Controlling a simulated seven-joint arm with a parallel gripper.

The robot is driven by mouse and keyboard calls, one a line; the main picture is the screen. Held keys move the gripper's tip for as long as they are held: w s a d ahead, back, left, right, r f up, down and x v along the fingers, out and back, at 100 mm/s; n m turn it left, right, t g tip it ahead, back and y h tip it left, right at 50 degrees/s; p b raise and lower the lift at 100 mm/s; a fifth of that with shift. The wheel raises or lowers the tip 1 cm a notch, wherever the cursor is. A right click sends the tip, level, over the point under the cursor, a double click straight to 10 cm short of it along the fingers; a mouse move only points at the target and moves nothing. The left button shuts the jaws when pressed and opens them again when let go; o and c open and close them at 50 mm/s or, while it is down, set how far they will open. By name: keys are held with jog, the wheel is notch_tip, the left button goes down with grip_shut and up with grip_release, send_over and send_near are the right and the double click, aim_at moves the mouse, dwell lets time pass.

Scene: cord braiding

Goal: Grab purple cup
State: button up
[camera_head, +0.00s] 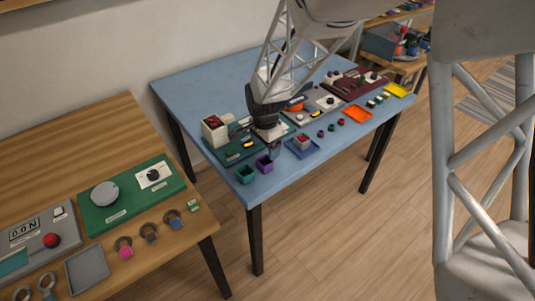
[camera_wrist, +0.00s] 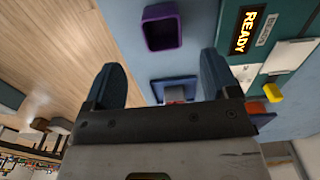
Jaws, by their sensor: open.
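The purple cup (camera_head: 264,164) stands near the front left edge of the blue table, to the right of a teal cup (camera_head: 245,174). In the wrist view the purple cup (camera_wrist: 162,27) shows as an open, rounded square rim beyond my fingertips. My gripper (camera_wrist: 162,80) has its two dark blue fingers spread apart, with nothing held between them. In the head view my gripper (camera_head: 275,150) hangs above the table, close to the purple cup on its right and apart from it.
A blue tray (camera_head: 302,150) with a red-topped block sits right of my gripper. A green panel (camera_wrist: 270,55) reading "READY" lies beside the purple cup. Several small knobs and an orange tray (camera_head: 357,115) are farther right. A wooden table (camera_head: 75,145) with panels stands left.

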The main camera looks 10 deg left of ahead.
aim_at(265, 162)
jog(key=shift+w+a+f, duration=0.1)
jog(key=shift+a+f, duration=0.15)
jog(key=shift+f, duration=1.3)
jog(key=shift+d+f, duration=0.15)
jog(key=shift+f, duration=2.45)
jog(key=shift+c, duration=0.2)
jog(key=c, duration=1)
